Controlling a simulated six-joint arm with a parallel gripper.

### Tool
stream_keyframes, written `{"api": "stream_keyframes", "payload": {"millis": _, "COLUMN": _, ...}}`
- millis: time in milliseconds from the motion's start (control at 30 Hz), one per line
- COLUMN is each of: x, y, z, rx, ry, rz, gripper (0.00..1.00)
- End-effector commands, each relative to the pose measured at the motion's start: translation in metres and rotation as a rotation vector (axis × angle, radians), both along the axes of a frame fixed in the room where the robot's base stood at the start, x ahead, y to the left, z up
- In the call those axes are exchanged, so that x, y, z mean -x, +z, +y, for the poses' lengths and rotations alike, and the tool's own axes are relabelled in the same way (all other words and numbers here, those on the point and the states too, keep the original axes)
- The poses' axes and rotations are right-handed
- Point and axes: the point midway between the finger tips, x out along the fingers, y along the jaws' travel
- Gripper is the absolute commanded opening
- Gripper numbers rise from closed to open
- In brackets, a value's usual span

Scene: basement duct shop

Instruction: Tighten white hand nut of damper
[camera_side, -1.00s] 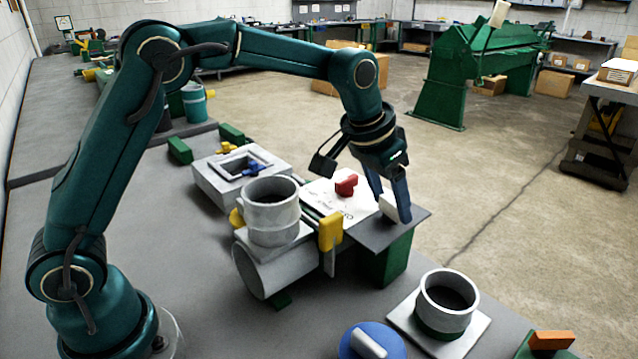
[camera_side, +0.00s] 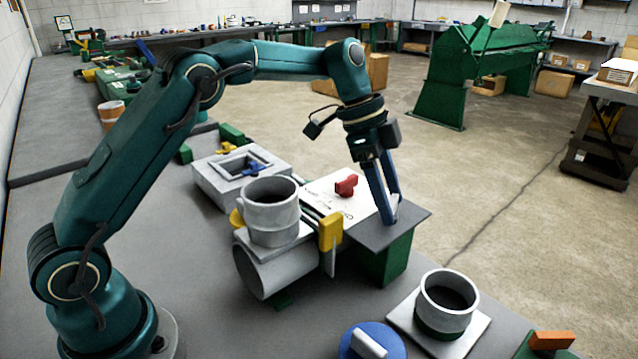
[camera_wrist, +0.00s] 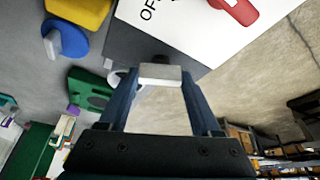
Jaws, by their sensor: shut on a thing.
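The white hand nut (camera_wrist: 160,74) shows in the wrist view as a pale block between my fingertips. My gripper (camera_side: 389,212) points down at the right end of the damper plate and is shut on the nut. It also shows in the wrist view (camera_wrist: 161,80), with a blue finger on each side of the nut. In the side view my fingers mostly hide the nut. The damper's white lettered plate (camera_side: 322,191) carries a red handle (camera_side: 346,185), left of my gripper. The nut's thread and how tight it sits cannot be seen.
A yellow handle (camera_side: 330,231) and a grey duct tee (camera_side: 268,222) stand left of my gripper. A white collar on a plate (camera_side: 447,300) and a blue disc (camera_side: 372,343) lie in front. The floor (camera_side: 520,210) to the right is clear.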

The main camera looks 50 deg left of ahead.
Motion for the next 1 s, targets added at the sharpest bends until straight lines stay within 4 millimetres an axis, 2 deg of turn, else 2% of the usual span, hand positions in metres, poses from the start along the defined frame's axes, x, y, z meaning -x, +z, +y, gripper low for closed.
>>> {"api": "stream_keyframes", "payload": {"millis": 400, "x": -0.0016, "y": 0.0004, "z": 0.0011, "rx": -0.002, "ry": -0.229, "rz": -0.003, "gripper": 0.09}}
{"api": "stream_keyframes", "payload": {"millis": 1000, "x": -0.001, "y": 0.0004, "z": 0.0012, "rx": -0.002, "ry": -0.328, "rz": 0.001, "gripper": 0.09}}
